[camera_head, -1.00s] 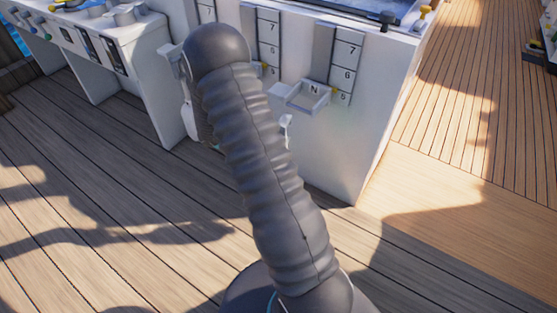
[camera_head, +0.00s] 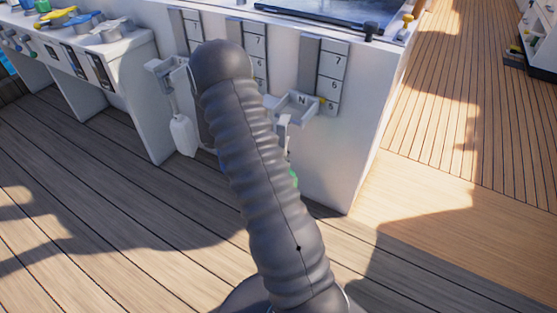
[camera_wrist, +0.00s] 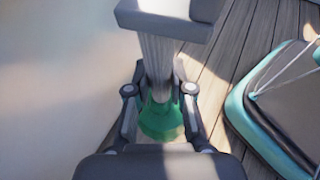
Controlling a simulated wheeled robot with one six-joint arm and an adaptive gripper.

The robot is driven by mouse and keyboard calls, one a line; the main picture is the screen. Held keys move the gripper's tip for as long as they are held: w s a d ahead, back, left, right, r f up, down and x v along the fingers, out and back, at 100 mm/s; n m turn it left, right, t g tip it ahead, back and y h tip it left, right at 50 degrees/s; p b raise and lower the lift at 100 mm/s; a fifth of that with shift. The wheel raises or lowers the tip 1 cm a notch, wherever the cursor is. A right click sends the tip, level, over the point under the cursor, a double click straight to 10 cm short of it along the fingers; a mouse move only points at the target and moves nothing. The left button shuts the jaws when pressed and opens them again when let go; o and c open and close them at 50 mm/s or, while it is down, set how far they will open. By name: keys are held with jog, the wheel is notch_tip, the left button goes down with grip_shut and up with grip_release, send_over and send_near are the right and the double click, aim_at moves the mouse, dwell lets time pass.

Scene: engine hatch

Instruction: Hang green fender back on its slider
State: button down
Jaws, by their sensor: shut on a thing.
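The green fender (camera_wrist: 161,122) is in my gripper (camera_wrist: 160,82) in the wrist view, with the fingers closed around its upper part. A pale ribbed piece rises from it towards a light grey bracket at the top of that view. I cannot tell whether they are joined. In the head view, a sliver of the green fender (camera_head: 294,179) shows beside my arm, below a grey bracket marked N (camera_head: 294,107) on the right slider strip (camera_head: 325,72). My arm hides the gripper and most of the fender there.
A white fender (camera_head: 183,135) hangs from a bracket at the left. A console with coloured knobs (camera_head: 85,28) stands further left. In the wrist view, a dark teal-edged object (camera_wrist: 275,105) lies on the deck at the right.

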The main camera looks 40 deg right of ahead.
jog(key=w+d+f+b, duration=0.2)
jog(key=d+f, duration=0.1)
jog(key=d, duration=0.2)
jog(key=shift+w+d, duration=0.2)
jog(key=shift+d, duration=0.2)
dwell(0.9)
dwell(0.3)
jog(key=c, duration=0.9)
grip_release()
jog(key=shift+c, duration=0.2)
jog(key=v, duration=1.2)
